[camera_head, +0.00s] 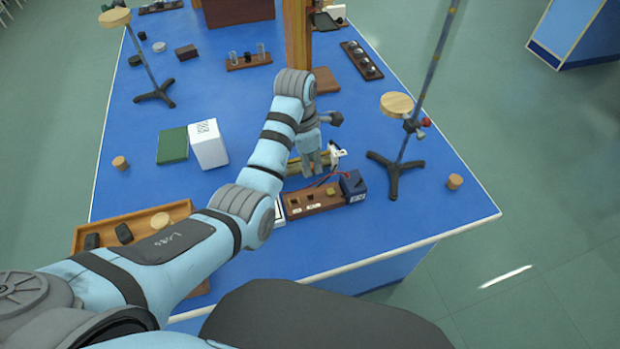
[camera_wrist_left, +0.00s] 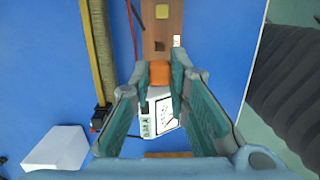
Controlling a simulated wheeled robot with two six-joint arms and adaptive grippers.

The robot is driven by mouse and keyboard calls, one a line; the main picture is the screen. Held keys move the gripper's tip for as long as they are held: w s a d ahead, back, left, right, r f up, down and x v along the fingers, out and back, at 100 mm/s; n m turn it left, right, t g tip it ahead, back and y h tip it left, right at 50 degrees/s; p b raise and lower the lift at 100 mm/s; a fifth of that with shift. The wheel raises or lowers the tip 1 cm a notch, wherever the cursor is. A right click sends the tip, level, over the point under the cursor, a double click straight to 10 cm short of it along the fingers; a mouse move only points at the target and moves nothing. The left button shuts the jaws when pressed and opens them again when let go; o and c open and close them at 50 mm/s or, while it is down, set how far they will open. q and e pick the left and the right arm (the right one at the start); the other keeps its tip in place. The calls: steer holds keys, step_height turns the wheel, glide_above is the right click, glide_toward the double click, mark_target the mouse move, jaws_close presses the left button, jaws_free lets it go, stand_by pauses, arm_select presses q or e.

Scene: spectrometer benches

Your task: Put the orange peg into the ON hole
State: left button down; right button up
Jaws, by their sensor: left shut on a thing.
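My left gripper (camera_head: 312,170) points down behind the brown switch board in the head view. In the left wrist view, the gripper (camera_wrist_left: 160,82) is shut on the orange peg (camera_wrist_left: 160,73), whose square end shows between the fingertips. The brown board (camera_head: 314,202) has small square spots and pale labels; it also shows beyond the peg in the left wrist view (camera_wrist_left: 151,30). A dark square (camera_wrist_left: 160,46), perhaps a hole, lies just past the peg, and a yellowish square (camera_wrist_left: 162,11) lies farther along. I cannot read which is ON. The peg is hidden in the head view.
A dark blue box (camera_head: 353,187) stands at the board's right end. A white dial meter (camera_wrist_left: 160,115) lies under the gripper. A white box (camera_head: 208,145) and a stand (camera_head: 393,180) are to either side. Red wires run near the board.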

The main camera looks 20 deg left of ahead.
arm_select(q)
step_height(320, 180, up, 6)
steer(key=shift+r+p, duration=0.1)
steer(key=shift+p, duration=0.6)
steer(key=shift+r+p, duration=0.45)
steer(key=shift+p, duration=0.35)
steer(key=shift+s+a+f+m+g, duration=0.1)
steer(key=shift+s+a+f+m, duration=0.45)
steer(key=shift+f, duration=2)
steer(key=shift+s+a+f+m+g, duration=0.1)
steer(key=shift+s+a+f+m, duration=0.5)
steer(key=shift+f, duration=1.9)
steer(key=shift+s+a+f+m+g, duration=0.1)
steer(key=shift+a+f+m, duration=0.85)
steer(key=shift+f, duration=1.6)
step_height(320, 180, down, 2)
steer(key=shift+f+b, duration=0.1)
steer(key=shift+b, duration=1.15)
steer(key=shift+d+f+b, duration=0.1)
steer(key=shift+f+b, duration=0.5)
steer(key=shift+f, duration=0.35)
